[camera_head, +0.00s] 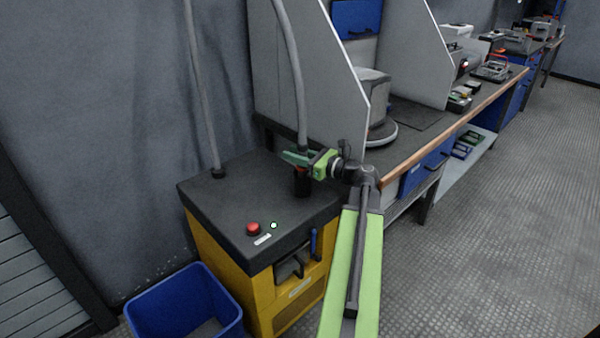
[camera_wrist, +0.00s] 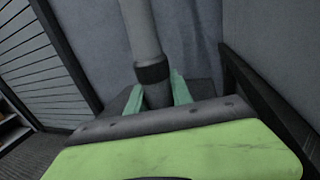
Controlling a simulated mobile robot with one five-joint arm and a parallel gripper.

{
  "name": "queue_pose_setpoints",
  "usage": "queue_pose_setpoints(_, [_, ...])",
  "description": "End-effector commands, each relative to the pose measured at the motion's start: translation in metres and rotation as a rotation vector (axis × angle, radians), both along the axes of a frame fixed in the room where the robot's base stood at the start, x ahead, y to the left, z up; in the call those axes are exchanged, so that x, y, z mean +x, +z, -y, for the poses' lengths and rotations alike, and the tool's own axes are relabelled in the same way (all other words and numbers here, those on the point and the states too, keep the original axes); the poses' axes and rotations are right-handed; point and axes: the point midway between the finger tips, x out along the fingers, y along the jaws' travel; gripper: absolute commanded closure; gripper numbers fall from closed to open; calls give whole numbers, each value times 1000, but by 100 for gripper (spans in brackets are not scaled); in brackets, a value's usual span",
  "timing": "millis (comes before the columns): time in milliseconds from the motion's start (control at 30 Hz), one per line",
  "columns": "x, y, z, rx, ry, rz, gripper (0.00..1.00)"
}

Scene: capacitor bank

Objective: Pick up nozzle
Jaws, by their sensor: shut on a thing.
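The nozzle (camera_wrist: 157,95) is the dark grey end piece below a black collar on a grey hose (camera_wrist: 139,32). My gripper (camera_wrist: 161,85) has its green fingers on either side of the nozzle and is shut on it. In the head view my gripper (camera_head: 292,157) reaches left over the black top of the yellow cabinet. The hose (camera_head: 289,65) comes down to it from above. A black holder (camera_head: 302,185) with a red part stands just below the gripper. The nozzle's lower end is hidden behind the gripper body in the wrist view.
The yellow cabinet (camera_head: 262,301) has a red button (camera_head: 253,228) on top. A second hose (camera_head: 202,95) meets the cabinet top at the back left. A blue bin (camera_head: 184,303) stands in front. A grey partition (camera_head: 285,70) and workbench (camera_head: 440,140) are close on the right.

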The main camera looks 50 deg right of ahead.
Motion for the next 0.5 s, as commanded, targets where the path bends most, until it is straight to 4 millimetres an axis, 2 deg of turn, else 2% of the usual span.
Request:
queue_pose_setpoints(167, [0,3,0,0,0,0,100])
queue_pose_setpoints(267, [0,12,0,0,0,0,100])
queue_pose_setpoints(500, [0,58,0,0,0,0,100])
